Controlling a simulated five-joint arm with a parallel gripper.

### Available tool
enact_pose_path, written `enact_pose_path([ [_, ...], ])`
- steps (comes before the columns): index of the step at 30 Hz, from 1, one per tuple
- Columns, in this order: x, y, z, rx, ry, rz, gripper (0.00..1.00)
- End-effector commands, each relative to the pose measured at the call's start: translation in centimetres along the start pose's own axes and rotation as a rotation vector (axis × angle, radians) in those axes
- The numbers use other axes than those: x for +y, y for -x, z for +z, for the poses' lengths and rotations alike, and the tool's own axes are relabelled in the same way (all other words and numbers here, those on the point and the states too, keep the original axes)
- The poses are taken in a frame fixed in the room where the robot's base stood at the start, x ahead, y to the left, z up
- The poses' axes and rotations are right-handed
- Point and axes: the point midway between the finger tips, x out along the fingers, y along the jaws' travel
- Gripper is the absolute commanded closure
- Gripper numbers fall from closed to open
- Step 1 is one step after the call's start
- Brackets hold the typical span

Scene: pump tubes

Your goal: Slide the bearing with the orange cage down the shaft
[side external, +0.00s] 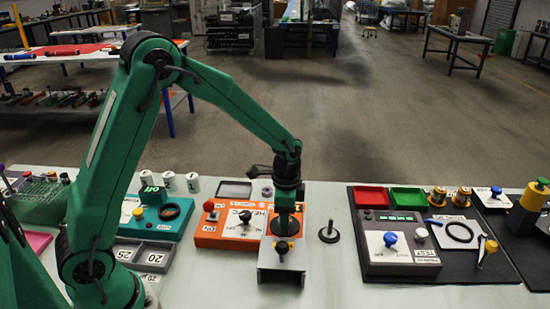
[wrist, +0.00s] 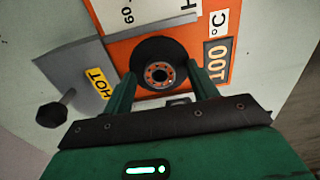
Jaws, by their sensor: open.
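The bearing with the orange cage (wrist: 158,74) shows in the wrist view at the centre of a black disc on the orange heater. My gripper (wrist: 161,82) is open, with one green finger on each side of the disc's near edge. I cannot tell whether the fingers touch anything. In the side view my gripper (side external: 285,222) points down over the heater's right end, and I cannot make out the bearing there. The shaft (side external: 330,227) stands upright on a round black base, just right of the heater, with nothing seen on it.
The orange heater (side external: 225,238) has red and black knobs. A grey plate (side external: 283,265) marked HOT, with a black knob (wrist: 50,115), lies beside it. A grey test box (side external: 400,257) stands right of the shaft, and a teal unit (side external: 155,222) at left.

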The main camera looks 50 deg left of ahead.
Motion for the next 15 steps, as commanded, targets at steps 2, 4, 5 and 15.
enact_pose_path([
  [2, 0.0, -0.01, 0.0, 0.0, 0.0, 0.0, 0.42],
  [4, 0.01, 0.01, 0.01, 0.0, 0.0, 0.0, 0.42],
  [5, 0.01, 0.01, 0.01, 0.0, 0.0, 0.0, 0.42],
  [15, 0.01, 0.04, 0.01, 0.0, 0.0, 0.0, 0.57],
])
